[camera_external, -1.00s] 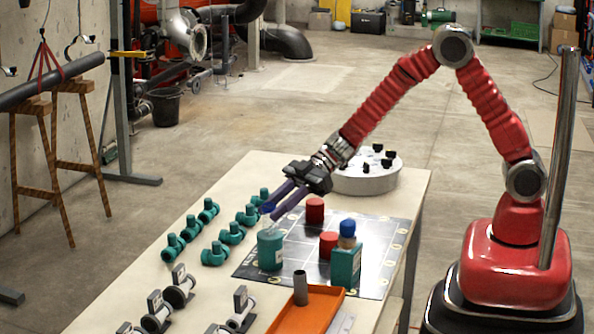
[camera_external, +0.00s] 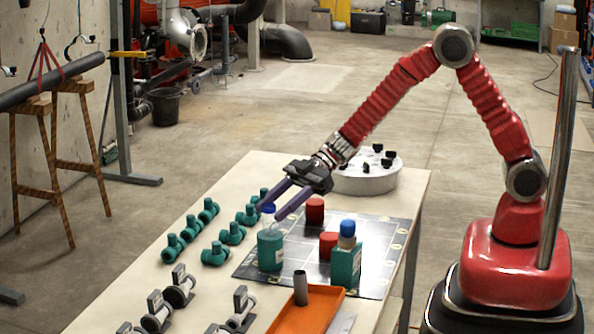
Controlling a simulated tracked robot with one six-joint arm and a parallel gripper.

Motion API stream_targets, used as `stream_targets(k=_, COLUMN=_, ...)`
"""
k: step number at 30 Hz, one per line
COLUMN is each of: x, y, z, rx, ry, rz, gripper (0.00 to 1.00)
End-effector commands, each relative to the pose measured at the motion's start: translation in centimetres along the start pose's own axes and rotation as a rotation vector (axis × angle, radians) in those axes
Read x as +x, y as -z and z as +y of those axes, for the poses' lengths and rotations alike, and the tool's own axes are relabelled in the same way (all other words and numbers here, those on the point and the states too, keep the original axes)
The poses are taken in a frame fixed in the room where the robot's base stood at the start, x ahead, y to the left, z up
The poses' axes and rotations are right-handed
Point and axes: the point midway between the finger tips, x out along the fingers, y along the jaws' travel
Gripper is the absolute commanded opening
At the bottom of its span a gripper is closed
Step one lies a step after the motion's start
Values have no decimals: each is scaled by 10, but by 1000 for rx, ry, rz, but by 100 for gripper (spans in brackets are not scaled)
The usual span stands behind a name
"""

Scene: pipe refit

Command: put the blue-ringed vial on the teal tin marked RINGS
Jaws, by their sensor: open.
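A clear vial with a blue top (camera_external: 268,212) stands upright on the round teal tin (camera_external: 270,252) at the front left of the dark mat. The tin has a pale label, too small to read. My gripper (camera_external: 275,209) is open at the vial's upper right, its two purple fingers pointing down and left towards it. One finger overlaps the vial's top in this view, so I cannot tell whether they touch. A square teal container (camera_external: 346,265) with a blue-topped piece (camera_external: 347,232) stands to the right.
Two red cylinders (camera_external: 315,210) (camera_external: 328,245) stand on the mat (camera_external: 300,262) close by. Several teal pipe fittings (camera_external: 215,254) lie to the left. An orange tray (camera_external: 308,316) with a grey cylinder is in front, and a round white container (camera_external: 366,180) stands behind.

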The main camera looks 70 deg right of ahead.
Motion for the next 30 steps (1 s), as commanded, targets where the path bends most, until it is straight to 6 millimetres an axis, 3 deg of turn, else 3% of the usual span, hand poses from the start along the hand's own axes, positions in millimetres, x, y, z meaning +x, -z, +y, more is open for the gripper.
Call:
stream_targets(k=21, x=-108, y=0, z=1, rx=1, ry=-3, rz=0, gripper=44)
stream_targets(k=30, x=-118, y=0, z=0, rx=1, ry=0, rz=0, gripper=44)
